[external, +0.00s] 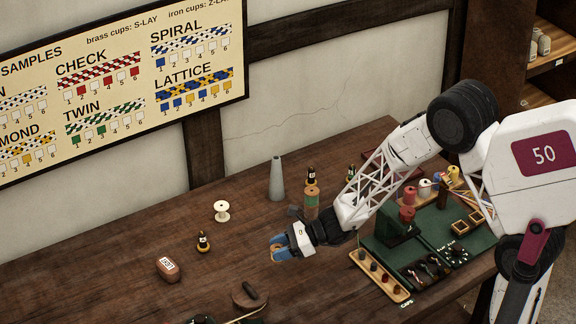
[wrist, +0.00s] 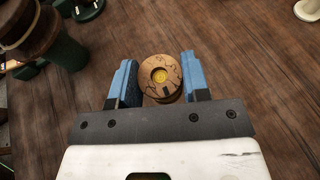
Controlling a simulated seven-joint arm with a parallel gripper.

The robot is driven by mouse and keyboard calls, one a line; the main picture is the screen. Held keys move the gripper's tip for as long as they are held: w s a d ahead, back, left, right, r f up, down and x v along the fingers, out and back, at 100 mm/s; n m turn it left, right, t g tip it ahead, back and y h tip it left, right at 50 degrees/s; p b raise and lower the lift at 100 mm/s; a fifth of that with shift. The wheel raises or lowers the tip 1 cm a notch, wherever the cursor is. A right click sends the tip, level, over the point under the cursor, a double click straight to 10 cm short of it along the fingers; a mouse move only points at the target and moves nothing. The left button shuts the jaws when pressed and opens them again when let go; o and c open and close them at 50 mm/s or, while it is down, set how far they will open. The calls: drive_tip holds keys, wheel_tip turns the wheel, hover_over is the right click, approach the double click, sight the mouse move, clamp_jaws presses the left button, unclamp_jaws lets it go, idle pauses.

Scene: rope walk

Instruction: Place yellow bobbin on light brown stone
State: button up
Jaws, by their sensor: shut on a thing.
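My gripper (external: 277,250) has blue fingers and is shut on a bobbin above the table, left of my forearm. In the wrist view the bobbin (wrist: 161,77) sits between the two fingers, its round wooden end with a yellow centre facing the camera. In the external view the fingers mostly hide it. A brown rounded block with a white label (external: 164,272), apparently the stone, lies on the table to the left of my gripper. Nothing shows on top of it. It is not seen in the wrist view.
A small dark bottle (external: 203,242) and a white spool (external: 221,211) stand behind the block. A grey cone (external: 276,179) and a stacked spool (external: 311,202) stand behind my gripper. A brown curved piece (external: 246,299) lies in front. A green mat (external: 430,226) with tools is right.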

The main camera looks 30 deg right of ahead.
drive_tip(key=w+a+r+n+g, duration=0.1)
drive_tip(key=a+r+n+g, duration=0.1)
drive_tip(key=a, duration=0.7)
drive_tip(key=w+a+r+n+g+y, duration=0.1)
drive_tip(key=a+r+n+g, duration=0.1)
drive_tip(key=a, duration=0.8)
drive_tip(key=shift+w+r+n+g, duration=0.15)
drive_tip(key=shift+w+n+g, duration=0.2)
drive_tip(key=shift+n+g, duration=0.55)
drive_tip(key=shift+a+m, duration=0.1)
drive_tip(key=shift+m, duration=0.2)
hover_over(169, 263)
drive_tip(key=shift+w+a+f, duration=0.1)
drive_tip(key=shift+f, duration=0.65)
drive_tip(key=shift+f, duration=0.1)
drive_tip(key=shift+f, duration=1.65)
drive_tip(key=shift+f, duration=0.15)
drive_tip(key=o, duration=0.9)
